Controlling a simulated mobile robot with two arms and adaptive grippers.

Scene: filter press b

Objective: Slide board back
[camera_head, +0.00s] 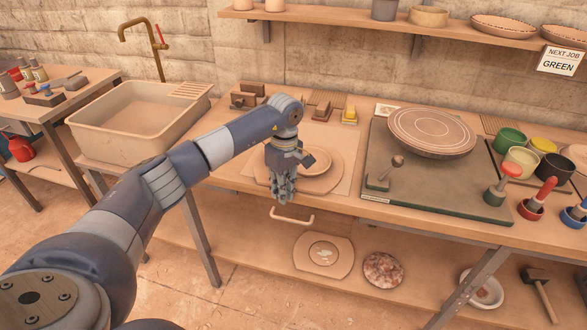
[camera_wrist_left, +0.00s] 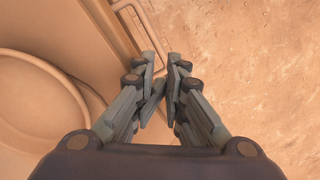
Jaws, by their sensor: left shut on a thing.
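A pale wooden board (camera_head: 346,150) lies on the bench top, with a rounded bat and a small bowl (camera_head: 318,158) on it. A pale bar handle (camera_head: 292,216) shows at the bench's front edge, below the board. My left gripper (camera_head: 284,197) points down at this front edge, just above the handle in the picture. In the left wrist view, the gripper (camera_wrist_left: 164,72) is shut with its fingertips at one end of the handle (camera_wrist_left: 148,38). The fingers hide the exact contact. My right gripper is not in view.
A square slab with a patterned round disc (camera_head: 432,131) stands to the right, with a small knobbed lever (camera_head: 384,173). Brown blocks (camera_head: 248,95) and yellow-topped pieces (camera_head: 349,112) stand behind the board. A sink (camera_head: 140,118) is at the left.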

